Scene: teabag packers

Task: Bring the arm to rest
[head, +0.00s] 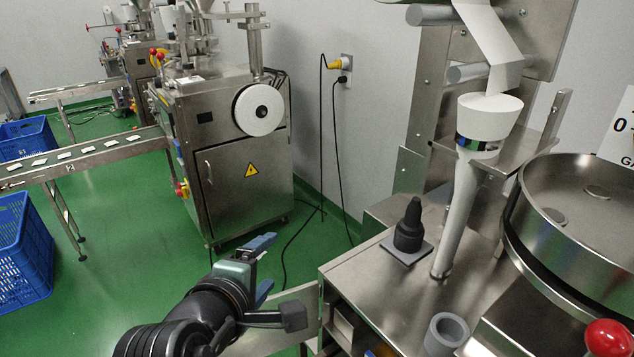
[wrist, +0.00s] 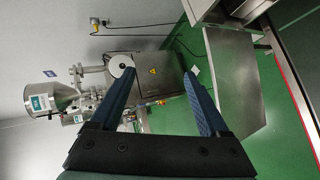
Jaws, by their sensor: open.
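My gripper (head: 266,267) is at the lower middle of the head view, left of the near steel machine table (head: 385,272). Its two blue fingers are spread apart with nothing between them. In the wrist view the fingers of my gripper (wrist: 160,100) also stand apart and empty, and a packing machine shows in the distance beyond them. The gripper appears to touch nothing.
A black bottle-shaped part (head: 409,228) stands on a grey plate on the near table, with a grey cup (head: 446,333) at its front. A steel bowl (head: 575,210) is at right. A packing machine (head: 245,160) stands behind; blue crates (head: 20,250) are left.

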